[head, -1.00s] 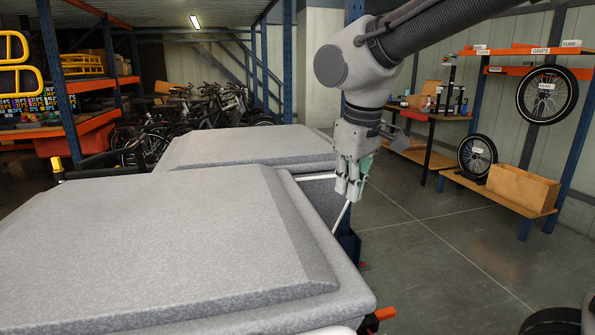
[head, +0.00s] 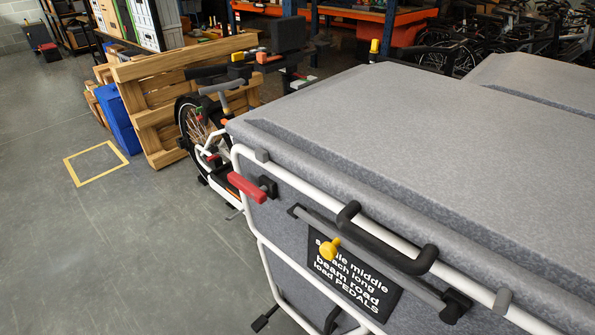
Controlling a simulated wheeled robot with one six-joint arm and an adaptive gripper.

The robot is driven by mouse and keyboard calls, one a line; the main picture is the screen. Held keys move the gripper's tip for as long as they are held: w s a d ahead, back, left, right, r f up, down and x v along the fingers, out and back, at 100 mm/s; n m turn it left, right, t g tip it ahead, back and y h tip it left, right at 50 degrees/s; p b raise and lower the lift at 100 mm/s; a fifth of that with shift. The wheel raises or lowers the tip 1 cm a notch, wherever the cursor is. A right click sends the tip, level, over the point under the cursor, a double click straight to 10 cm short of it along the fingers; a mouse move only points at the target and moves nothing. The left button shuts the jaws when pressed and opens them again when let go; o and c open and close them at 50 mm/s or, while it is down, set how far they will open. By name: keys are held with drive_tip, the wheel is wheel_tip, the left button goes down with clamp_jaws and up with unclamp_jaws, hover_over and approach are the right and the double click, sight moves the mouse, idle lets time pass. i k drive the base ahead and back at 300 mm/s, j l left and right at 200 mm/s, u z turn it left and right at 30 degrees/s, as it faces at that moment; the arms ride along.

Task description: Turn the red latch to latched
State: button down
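The red latch (head: 246,187) is a short red lever on a black mount. It sits at the upper left of the cargo bike's grey box (head: 400,130), by the white tube frame. The lever points left and slightly up from its mount. I cannot tell from this view whether it is latched. My gripper is not in the head view now.
A black handle (head: 388,240) and a yellow knob (head: 329,248) are on the same box side, with a black sign (head: 352,272) below. Wooden pallets (head: 190,90) and a blue crate (head: 118,118) stand beyond. The floor at left (head: 100,240) is clear.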

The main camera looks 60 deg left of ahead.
sight(258, 195)
drive_tip(key=u, duration=2.5)
drive_tip(key=i+j+z, duration=0.2)
drive_tip(key=i+j, duration=0.15)
